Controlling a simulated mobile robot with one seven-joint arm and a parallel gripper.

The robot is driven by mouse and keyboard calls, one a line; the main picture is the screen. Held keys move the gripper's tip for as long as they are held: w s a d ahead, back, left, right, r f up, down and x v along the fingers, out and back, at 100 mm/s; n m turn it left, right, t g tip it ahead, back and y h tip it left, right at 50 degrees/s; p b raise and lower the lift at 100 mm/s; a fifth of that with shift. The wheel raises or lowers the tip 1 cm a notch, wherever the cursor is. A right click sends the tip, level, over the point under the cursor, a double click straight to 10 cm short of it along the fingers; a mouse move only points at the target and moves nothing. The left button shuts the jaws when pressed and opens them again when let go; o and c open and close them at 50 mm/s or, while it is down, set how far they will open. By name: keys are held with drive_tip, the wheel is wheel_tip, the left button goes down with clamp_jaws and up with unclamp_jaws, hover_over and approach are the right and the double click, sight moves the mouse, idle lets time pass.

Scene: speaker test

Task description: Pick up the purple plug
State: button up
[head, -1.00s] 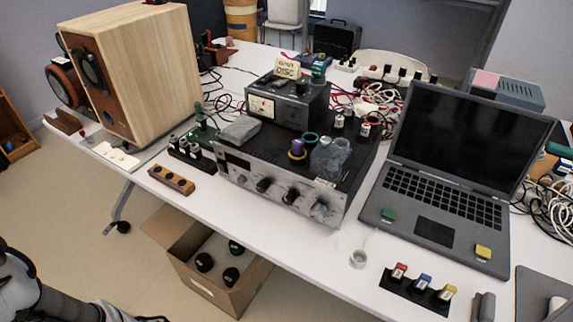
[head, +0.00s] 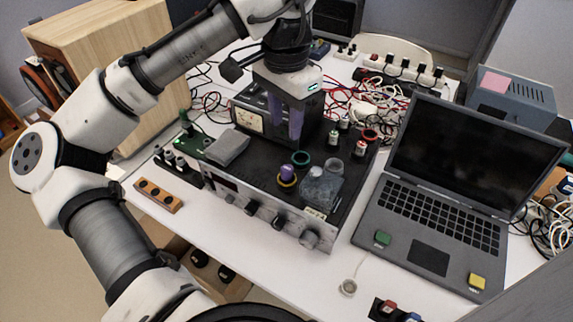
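The purple plug (head: 287,173) stands on the black top of the grey amplifier (head: 250,207), with a yellow ring (head: 287,182) around its lower part. My gripper (head: 286,135) points down above and slightly behind the plug in the picture. Its two fingers are spread, with a gap between them, and hold nothing. The fingertips are apart from the plug. The arm hides part of the black meter box behind the fingers.
A green ring (head: 301,158), a clear ring (head: 333,167) and a grey crumpled cloth (head: 321,188) lie close to the plug. A grey pouch (head: 227,147) is left. Small connectors (head: 333,138) stand behind. An open laptop (head: 440,190) is at right.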

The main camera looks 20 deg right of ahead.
hover_over(287, 168)
wheel_tip(287, 168, down, 8)
drive_tip(key=shift+w+r, duration=0.1)
drive_tip(key=shift+r, duration=0.1)
drive_tip(key=shift+f+p, duration=0.75)
drive_tip(key=shift+f, duration=1.85)
drive_tip(key=c, duration=0.7)
